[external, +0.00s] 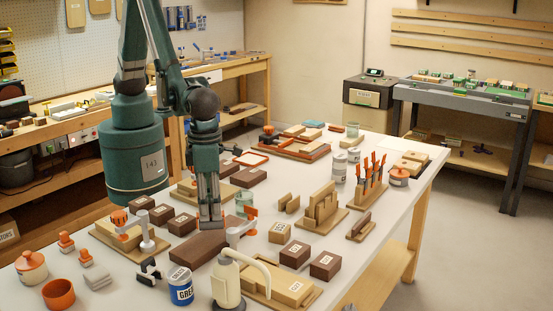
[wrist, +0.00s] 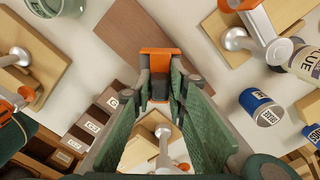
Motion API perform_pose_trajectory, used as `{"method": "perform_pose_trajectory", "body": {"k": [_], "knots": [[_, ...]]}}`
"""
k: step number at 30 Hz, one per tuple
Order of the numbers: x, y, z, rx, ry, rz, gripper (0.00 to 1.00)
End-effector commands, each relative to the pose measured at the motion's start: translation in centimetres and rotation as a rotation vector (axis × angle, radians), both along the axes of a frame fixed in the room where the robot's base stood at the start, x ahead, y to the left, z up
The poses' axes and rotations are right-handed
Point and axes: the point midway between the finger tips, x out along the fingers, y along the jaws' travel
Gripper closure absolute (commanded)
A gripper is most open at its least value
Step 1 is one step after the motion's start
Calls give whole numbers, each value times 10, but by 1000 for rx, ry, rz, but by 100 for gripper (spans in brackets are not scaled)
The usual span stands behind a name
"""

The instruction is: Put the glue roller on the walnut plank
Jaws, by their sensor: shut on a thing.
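My gripper (external: 211,224) points down over the walnut plank (external: 197,249), a flat dark brown board on the bench. The plank also shows in the wrist view (wrist: 137,34). In the wrist view my gripper (wrist: 162,88) is shut on an orange and dark piece that appears to be the glue roller (wrist: 160,58). It overlaps the plank's near end in that view. In the external view the fingers hide most of the roller. I cannot tell whether it touches the plank.
A blue grease can (external: 181,286) and a cream glue bottle (external: 228,283) stand in front of the plank. An orange-and-grey clamp (external: 147,240) stands to its left. The bench is crowded around the plank.

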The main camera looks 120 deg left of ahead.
Motion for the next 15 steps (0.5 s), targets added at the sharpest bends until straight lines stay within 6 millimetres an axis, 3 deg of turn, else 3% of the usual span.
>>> {"method": "perform_pose_trajectory", "body": {"k": [9,15], "knots": [[0,0,-30,0,0,0,100],[0,0,-33,0,0,0,100]]}}
